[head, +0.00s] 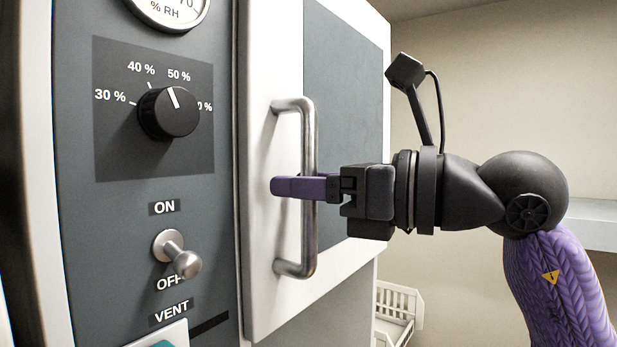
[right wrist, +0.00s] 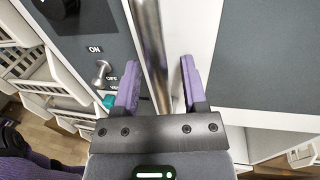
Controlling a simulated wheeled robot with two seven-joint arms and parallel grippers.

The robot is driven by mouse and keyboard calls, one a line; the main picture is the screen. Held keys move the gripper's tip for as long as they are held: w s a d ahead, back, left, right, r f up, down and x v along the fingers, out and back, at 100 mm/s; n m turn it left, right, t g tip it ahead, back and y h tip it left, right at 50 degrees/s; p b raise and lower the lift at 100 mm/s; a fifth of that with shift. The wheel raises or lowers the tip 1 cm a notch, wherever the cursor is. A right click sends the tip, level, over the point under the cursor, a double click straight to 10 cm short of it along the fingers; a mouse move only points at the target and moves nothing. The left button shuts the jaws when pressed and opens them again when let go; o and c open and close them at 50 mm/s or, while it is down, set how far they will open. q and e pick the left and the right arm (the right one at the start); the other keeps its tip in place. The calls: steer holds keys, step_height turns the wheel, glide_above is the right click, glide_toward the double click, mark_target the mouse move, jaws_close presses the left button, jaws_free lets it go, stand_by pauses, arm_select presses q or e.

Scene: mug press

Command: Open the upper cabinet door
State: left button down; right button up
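The upper cabinet door (head: 347,130) is white with a grey panel and appears closed, beside the control panel in the head view. A vertical metal bar handle (head: 309,215) is mounted near its left edge. The handle (right wrist: 150,45) also shows in the right wrist view, running down between my purple fingers. My right gripper (head: 300,187) reaches in from the right at about the handle's mid-height. In the right wrist view the fingers of the right gripper (right wrist: 160,85) stand apart on either side of the bar, with a visible gap on the right. My left gripper is not in view.
The grey control panel (head: 120,225) at the left carries a black knob (head: 168,113), a metal toggle switch (head: 177,254) and a gauge (head: 172,8). White slatted crates (right wrist: 45,90) stand lower down. A pale shelf (head: 593,224) is at the far right.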

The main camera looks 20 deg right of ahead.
jaws_close()
stand_by(1.2)
